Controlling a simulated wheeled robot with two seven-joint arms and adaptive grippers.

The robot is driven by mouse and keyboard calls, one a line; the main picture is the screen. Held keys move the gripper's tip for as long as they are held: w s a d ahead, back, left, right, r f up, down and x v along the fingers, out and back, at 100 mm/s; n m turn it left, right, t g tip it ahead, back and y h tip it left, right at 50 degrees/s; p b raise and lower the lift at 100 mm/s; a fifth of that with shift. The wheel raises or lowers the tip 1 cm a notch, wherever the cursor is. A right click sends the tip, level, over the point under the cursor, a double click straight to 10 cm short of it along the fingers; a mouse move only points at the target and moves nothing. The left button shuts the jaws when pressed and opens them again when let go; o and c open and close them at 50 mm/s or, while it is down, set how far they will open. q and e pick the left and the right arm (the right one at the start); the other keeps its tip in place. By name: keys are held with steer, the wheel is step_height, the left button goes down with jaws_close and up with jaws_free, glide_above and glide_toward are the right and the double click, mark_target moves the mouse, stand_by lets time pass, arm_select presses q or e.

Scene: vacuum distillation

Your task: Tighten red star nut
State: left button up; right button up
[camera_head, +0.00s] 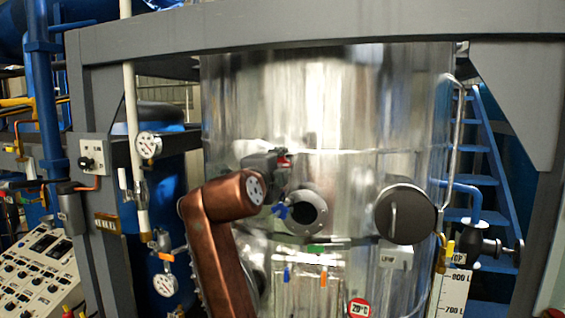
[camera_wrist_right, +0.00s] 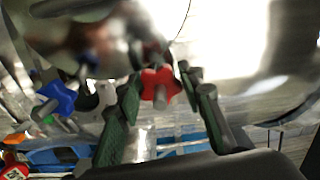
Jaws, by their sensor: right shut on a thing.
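The red star nut (camera_head: 284,158) shows as a small red patch on the front of the shiny metal vessel, partly hidden by my right gripper (camera_head: 276,165). In the right wrist view the red star nut (camera_wrist_right: 160,86) sits between the green-padded fingers of the right gripper (camera_wrist_right: 158,82), which is shut on it. A blue star nut (camera_head: 280,210) is below it, beside a round flanged port (camera_head: 306,212). The blue star nut also shows at the left of the wrist view (camera_wrist_right: 56,98). My left gripper is out of view.
The metal vessel (camera_head: 330,100) fills the middle, with a dark round cover (camera_head: 405,214) to the right of the port. A grey frame (camera_head: 300,24) surrounds it. A control panel (camera_head: 38,265) is at lower left and blue stairs (camera_head: 482,150) are at right.

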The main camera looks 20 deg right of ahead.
steer(key=shift+w+a+f+m, duration=0.1)
steer(key=shift+f+m, duration=0.2)
steer(key=shift+m, duration=0.2)
steer(key=o, duration=1.2)
steer(key=shift+a+r, duration=0.15)
steer(key=shift+r, duration=0.1)
steer(key=shift+v, duration=6.05)
